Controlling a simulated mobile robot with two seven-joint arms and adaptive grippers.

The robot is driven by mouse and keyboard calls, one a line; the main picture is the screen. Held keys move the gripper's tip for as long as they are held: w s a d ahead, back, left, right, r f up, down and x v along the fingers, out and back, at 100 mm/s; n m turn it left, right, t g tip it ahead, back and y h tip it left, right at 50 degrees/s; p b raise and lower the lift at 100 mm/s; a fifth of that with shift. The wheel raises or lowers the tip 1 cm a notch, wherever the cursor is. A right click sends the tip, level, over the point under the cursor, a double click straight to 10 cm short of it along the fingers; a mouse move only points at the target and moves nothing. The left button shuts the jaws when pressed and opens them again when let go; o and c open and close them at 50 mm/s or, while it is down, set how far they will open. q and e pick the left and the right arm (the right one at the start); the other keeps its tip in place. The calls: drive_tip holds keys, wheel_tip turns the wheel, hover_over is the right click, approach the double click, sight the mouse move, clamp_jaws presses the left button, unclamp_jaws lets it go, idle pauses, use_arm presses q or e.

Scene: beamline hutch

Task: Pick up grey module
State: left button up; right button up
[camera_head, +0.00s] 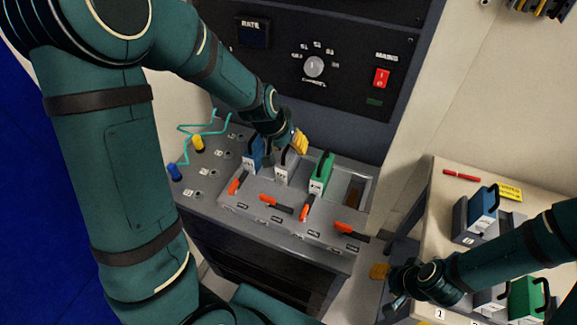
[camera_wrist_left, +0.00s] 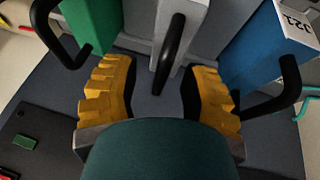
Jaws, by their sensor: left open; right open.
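The grey module (camera_head: 287,166) stands in the sloped console between a blue module (camera_head: 254,155) and a green module (camera_head: 321,172). In the left wrist view, the grey module (camera_wrist_left: 187,32) shows at the top with its black handle (camera_wrist_left: 168,58) pointing down between my fingers. My left gripper (camera_head: 296,143) is open at the top of the grey module, partly hiding it. In the wrist view its yellow fingers (camera_wrist_left: 158,82) lie on either side of the handle, apart from it. My right gripper (camera_head: 385,287) is open and empty by the side table's left edge.
An empty slot (camera_head: 352,190) lies right of the green module. Red-orange levers (camera_head: 277,204) line the console's front. Blue and yellow plugs with a teal cable (camera_head: 186,150) are at left. The side table (camera_head: 446,190) holds more modules, a red pen (camera_head: 461,175) and a yellow label.

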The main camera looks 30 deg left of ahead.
use_arm(q)
clamp_jaws()
idle(0.4)
